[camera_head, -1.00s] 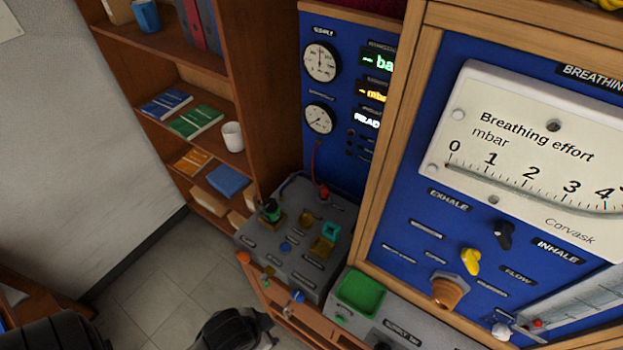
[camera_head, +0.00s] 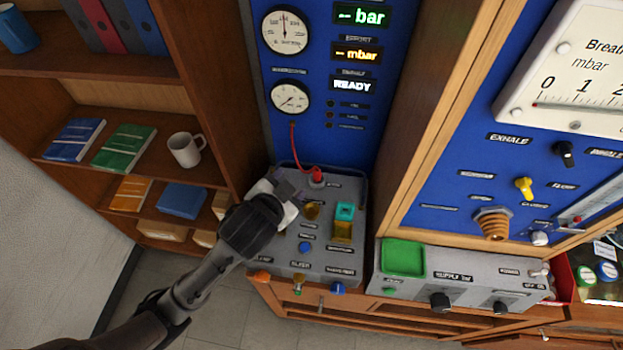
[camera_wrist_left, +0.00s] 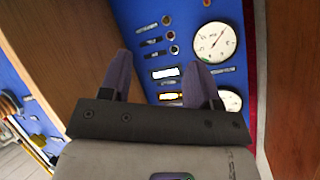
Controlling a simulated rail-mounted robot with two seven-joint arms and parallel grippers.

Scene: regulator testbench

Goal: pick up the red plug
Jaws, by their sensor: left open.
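The red plug (camera_head: 317,178) stands at the back of the grey bench box (camera_head: 335,262). A thin red hose (camera_head: 297,150) runs from it up to the lower gauge. My left gripper (camera_head: 284,186) is over the left part of the box, a little left of the plug and apart from it. In the left wrist view its two fingers (camera_wrist_left: 160,75) are spread with nothing between them, in front of the blue gauge panel. The plug cannot be made out in that view. My right gripper is not in view.
On the box are a yellow fitting (camera_head: 312,211), a teal block (camera_head: 345,211) and a blue knob (camera_head: 305,248). The blue gauge panel (camera_head: 345,25) rises behind it. A shelf (camera_head: 185,75) stands to the left, and a green tray (camera_head: 404,257) lies to the right.

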